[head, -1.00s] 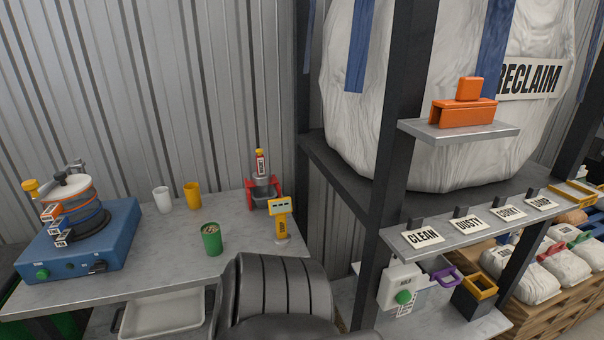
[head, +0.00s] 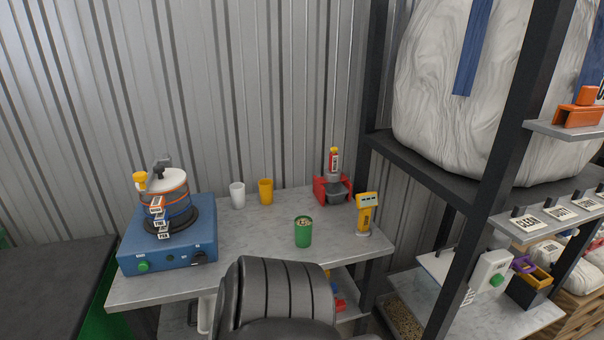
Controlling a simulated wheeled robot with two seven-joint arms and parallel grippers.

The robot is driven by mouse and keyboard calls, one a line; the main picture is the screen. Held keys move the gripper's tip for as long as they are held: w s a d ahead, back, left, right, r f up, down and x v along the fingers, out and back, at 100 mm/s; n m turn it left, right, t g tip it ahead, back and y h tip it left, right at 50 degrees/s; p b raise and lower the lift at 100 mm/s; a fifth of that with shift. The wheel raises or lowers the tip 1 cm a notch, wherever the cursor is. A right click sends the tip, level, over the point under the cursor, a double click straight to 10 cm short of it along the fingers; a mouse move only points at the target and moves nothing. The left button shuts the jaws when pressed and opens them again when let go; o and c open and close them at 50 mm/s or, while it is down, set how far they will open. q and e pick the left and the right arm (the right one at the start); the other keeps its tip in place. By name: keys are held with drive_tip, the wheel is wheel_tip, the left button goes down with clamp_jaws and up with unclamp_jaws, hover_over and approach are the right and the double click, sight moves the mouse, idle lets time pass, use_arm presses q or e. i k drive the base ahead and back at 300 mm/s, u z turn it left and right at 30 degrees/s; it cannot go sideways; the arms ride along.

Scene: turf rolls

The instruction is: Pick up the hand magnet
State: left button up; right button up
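An orange block-shaped tool (head: 578,115) with a smaller orange block on top rests on a small grey shelf (head: 568,131) at the right edge of the head view. Its right end is cut off by the frame. It may be the hand magnet, but I cannot tell for certain. Neither of my grippers is in view.
A dark rack post (head: 510,140) stands left of the orange tool.

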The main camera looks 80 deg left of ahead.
sight(332, 175)
drive_tip(key=k, duration=0.15)
drive_tip(key=u, duration=1.3)
drive_tip(key=i, duration=0.35)
drive_tip(key=u, duration=0.1)
